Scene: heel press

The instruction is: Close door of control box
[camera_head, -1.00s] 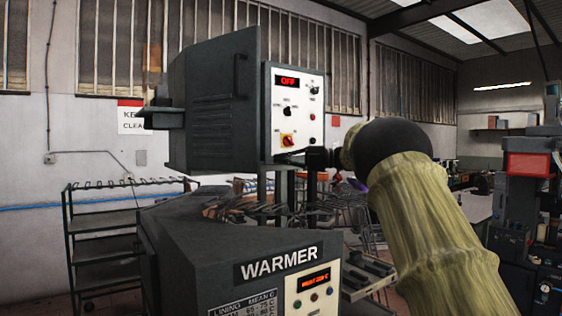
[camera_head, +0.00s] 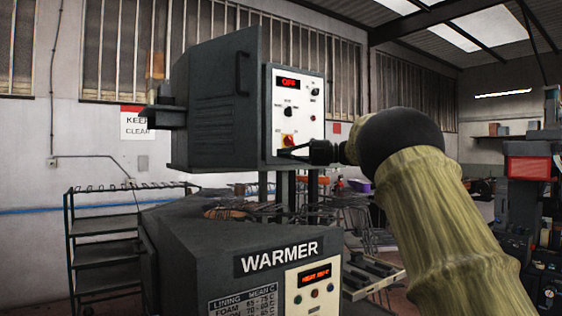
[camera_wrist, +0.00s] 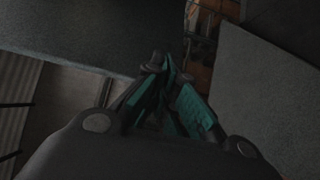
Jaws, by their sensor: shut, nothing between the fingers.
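The control box (camera_head: 212,135) is a dark grey cabinet with vents at upper centre in the head view. Its right-hand face is a white panel (camera_head: 298,95) with knobs, a red-yellow switch and a lit OFF display. A vertical handle (camera_head: 242,73) is on the vented dark face, which looks like the door; I cannot tell how far it stands open. My gripper (camera_head: 283,152) is shut and empty at the lower part of the white panel; contact is unclear. In the wrist view, my gripper's teal fingers (camera_wrist: 166,68) lie between two dark grey surfaces, which I cannot identify surely.
A dark machine marked WARMER (camera_head: 277,258) stands below the box. A wire rack (camera_head: 105,250) is at the left, by the wall. Metal trays (camera_head: 370,276) jut out right of the warmer. A tall machine with a red bin (camera_head: 530,167) stands far right.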

